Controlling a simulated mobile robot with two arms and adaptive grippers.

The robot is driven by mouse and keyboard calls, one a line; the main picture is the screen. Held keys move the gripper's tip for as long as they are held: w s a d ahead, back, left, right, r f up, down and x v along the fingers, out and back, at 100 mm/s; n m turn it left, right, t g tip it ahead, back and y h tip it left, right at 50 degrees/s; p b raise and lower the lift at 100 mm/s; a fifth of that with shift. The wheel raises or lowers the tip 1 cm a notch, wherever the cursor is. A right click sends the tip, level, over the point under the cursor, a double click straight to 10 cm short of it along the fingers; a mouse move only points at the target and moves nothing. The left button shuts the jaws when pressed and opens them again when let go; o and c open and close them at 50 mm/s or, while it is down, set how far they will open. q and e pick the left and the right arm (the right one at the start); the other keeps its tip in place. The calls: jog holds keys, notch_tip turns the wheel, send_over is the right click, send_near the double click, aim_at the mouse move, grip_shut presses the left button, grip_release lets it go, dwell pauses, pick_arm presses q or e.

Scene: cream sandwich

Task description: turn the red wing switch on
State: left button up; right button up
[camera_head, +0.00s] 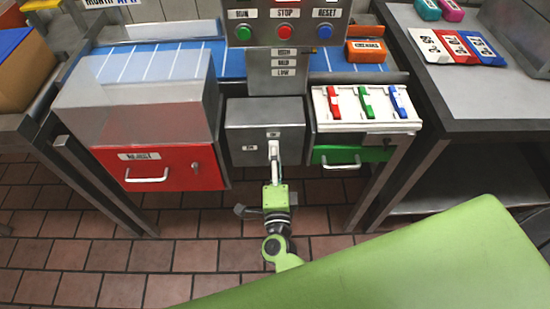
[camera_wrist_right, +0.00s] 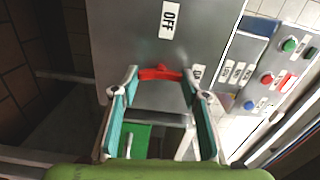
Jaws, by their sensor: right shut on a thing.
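The red wing switch (camera_wrist_right: 160,73) shows in the right wrist view on the front of a grey metal box. Its wings lie across the picture, below an OFF label (camera_wrist_right: 169,19). A second label (camera_wrist_right: 196,72), partly hidden, is just right of the switch. My right gripper (camera_wrist_right: 160,80) has a fingertip at each end of the wings and is shut on the switch. In the head view the same grey box (camera_head: 262,112) stands at the middle, with my right gripper (camera_head: 273,148) at its front, hiding the switch. My left gripper is not in view.
A red REJECT drawer (camera_head: 190,166) is left of the box. A white panel (camera_head: 340,123) with coloured switches and a green drawer (camera_head: 325,156) are right. The RUN, STOP and RESET button panel (camera_head: 288,12) stands above. Tiled floor (camera_head: 130,245) is open in front.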

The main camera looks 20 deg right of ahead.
jog(key=shift+m, duration=0.5)
jog(key=o, duration=1.1)
jog(key=v, duration=1.2)
